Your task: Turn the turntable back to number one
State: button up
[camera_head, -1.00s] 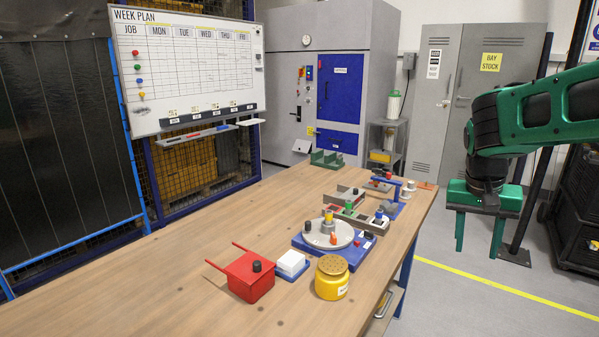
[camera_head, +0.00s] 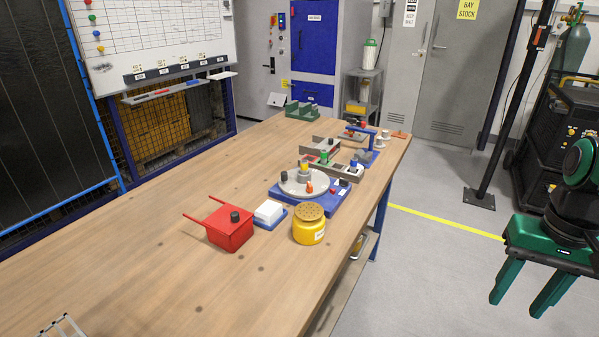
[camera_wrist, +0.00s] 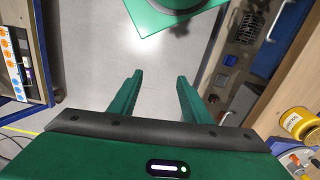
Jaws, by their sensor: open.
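The turntable (camera_head: 293,186) is a round light-grey disc on a blue base (camera_head: 327,203), standing on the wooden bench in the head view. Several small parts stand on it, among them a yellow-topped one, an orange one (camera_head: 309,188) and a dark knob (camera_head: 284,176). Its number marks are too small to read. My gripper (camera_head: 522,296) is at the right of the head view, off the bench over the floor, well apart from the turntable. In the wrist view its two green fingers (camera_wrist: 158,82) are spread with nothing between them.
On the bench (camera_head: 150,262), a red box with two handles (camera_head: 229,228), a white block on a blue base (camera_head: 268,213) and a yellow pot (camera_head: 309,226) stand in front of the turntable. Grey fixtures (camera_head: 335,163) stand behind it. The bench's left side is mostly clear.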

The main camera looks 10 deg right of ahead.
aim_at(293, 183)
jog(key=u, duration=2.25)
jog(key=k, duration=0.9)
jog(key=z, duration=1.15)
jog(key=i, duration=1)
jog(key=z, duration=0.05)
